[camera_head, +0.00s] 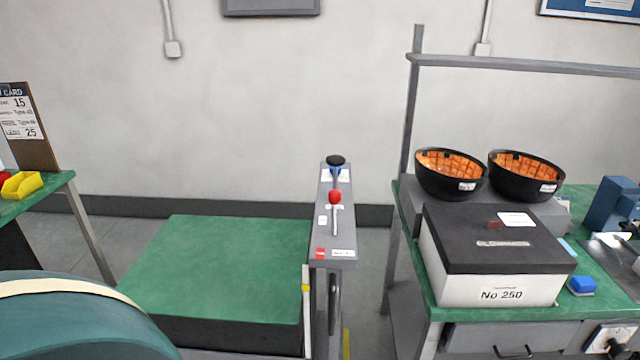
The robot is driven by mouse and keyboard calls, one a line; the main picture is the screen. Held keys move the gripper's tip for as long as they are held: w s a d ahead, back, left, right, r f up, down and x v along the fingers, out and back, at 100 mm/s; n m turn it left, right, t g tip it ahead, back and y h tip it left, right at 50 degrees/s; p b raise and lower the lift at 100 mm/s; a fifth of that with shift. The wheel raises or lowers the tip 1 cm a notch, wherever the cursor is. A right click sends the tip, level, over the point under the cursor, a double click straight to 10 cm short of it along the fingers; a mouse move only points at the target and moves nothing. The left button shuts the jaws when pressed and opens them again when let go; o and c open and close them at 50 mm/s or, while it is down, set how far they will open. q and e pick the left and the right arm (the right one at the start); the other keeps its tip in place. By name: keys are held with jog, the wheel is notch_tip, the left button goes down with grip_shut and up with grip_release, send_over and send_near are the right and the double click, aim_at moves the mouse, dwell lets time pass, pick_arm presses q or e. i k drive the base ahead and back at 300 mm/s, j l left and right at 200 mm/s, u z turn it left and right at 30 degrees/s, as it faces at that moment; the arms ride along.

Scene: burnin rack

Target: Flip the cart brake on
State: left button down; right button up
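A low cart (225,255) with a green top and dark sides stands in the middle of the head view. A narrow grey panel (322,222) runs along its right side. A lever with a red knob (335,197) sits on this panel, with a pale bar below the knob. A black round knob (336,160) stands at the panel's far end, beside blue and white markings. A red label (320,253) and a white label (343,253) are at the near end; their text is too small to read. Neither of my grippers is in view.
A green-topped bench (432,270) on the right holds a black-lidded box (495,240) marked No 250 and two black bowls with orange insides (450,163). A table (50,190) at left holds a yellow bin (21,185). Floor shows between panel and bench.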

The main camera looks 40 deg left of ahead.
aim_at(334, 195)
jog(key=i+j, duration=0.1)
jog(key=j, duration=0.25)
jog(key=i+j, duration=0.15)
jog(key=j, duration=0.15)
jog(key=i+j, duration=0.1)
jog(key=j, duration=0.25)
jog(key=i+j, duration=0.15)
jog(key=j, duration=0.2)
jog(key=i+j, duration=0.1)
jog(key=j, duration=0.25)
